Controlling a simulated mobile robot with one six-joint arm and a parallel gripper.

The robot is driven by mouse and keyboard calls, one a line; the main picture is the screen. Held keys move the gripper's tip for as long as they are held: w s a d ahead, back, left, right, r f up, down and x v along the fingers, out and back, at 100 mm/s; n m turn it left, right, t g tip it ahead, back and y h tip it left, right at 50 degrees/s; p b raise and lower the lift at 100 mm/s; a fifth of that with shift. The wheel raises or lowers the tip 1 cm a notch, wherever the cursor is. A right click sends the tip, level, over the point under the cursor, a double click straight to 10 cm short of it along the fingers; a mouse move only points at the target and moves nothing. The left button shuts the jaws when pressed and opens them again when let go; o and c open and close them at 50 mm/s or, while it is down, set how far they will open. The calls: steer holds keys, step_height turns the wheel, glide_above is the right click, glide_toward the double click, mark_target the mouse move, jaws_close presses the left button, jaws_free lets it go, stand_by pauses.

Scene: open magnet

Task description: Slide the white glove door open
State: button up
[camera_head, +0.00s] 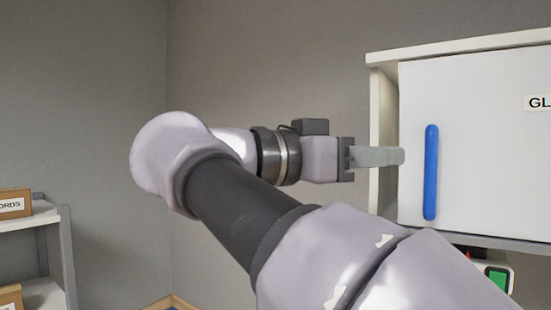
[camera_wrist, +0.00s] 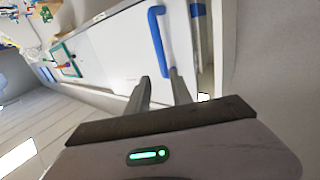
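The white glove door (camera_head: 475,140) fills the right of the head view, with a label starting "GL" cut off by the picture edge. A vertical blue bar handle (camera_head: 431,172) is near its left edge. My gripper (camera_head: 403,156) is just left of the handle, with its fingers pointing at it from the side. In the wrist view, the fingers (camera_wrist: 160,84) are apart with nothing between them. The blue handle (camera_wrist: 157,42) lies just beyond the fingertips, its near end close to the right finger. The white door (camera_wrist: 108,48) extends to the left there.
The white cabinet (camera_head: 455,47) frames the door. A box with a green panel and red button (camera_head: 497,278) is below it. A shelf (camera_head: 40,217) with labelled boxes stands at far left. Bare grey wall is behind my arm.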

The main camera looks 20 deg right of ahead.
mark_target(427, 156)
steer(key=d, duration=0.4)
steer(key=w+d, duration=0.1)
steer(key=d, duration=0.7)
steer(key=shift+w+d+f, duration=0.1)
steer(key=shift+w+d, duration=0.05)
steer(key=shift+w, duration=0.45)
steer(key=shift+s, duration=0.1)
jaws_close()
